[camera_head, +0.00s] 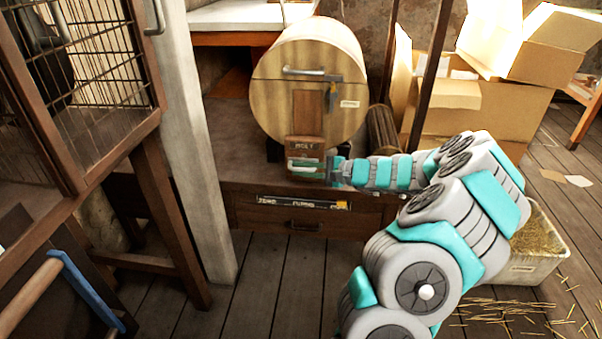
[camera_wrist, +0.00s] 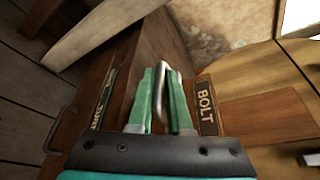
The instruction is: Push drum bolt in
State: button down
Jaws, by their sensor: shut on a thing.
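The wooden drum (camera_head: 285,105) stands on a low dark bench, with a metal handle and a latch on its round face. A plate lettered BOLT (camera_head: 305,146) sits at the drum's lower front and also shows in the wrist view (camera_wrist: 207,107). My gripper (camera_head: 306,165) is at the drum's foot, just below that plate. In the wrist view its green fingers (camera_wrist: 160,100) are shut on a bent metal bolt handle (camera_wrist: 173,82) beside the BOLT plate. The fingers hide part of the handle, and how far the bolt sits in cannot be told.
The bench (camera_head: 235,195) has a drawer with a labelled strip (camera_head: 303,203) below the drum. A pale post (camera_head: 205,180) and a wire-fronted cabinet (camera_head: 90,90) stand to the left. Cardboard boxes (camera_head: 460,125) and a straw-filled bin (camera_head: 528,268) are to the right.

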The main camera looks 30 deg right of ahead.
jog(key=shift+w+d+f, duration=0.15)
jog(key=shift+w+d, duration=0.2)
jog(key=shift+w, duration=0.15)
jog(key=c, duration=0.9)
grip_release()
jog(key=shift+w, duration=0.1)
jog(key=v, duration=0.7)
jog(key=shift+s+d, duration=0.2)
jog(key=shift+s, duration=0.1)
jog(key=shift+a, duration=0.1)
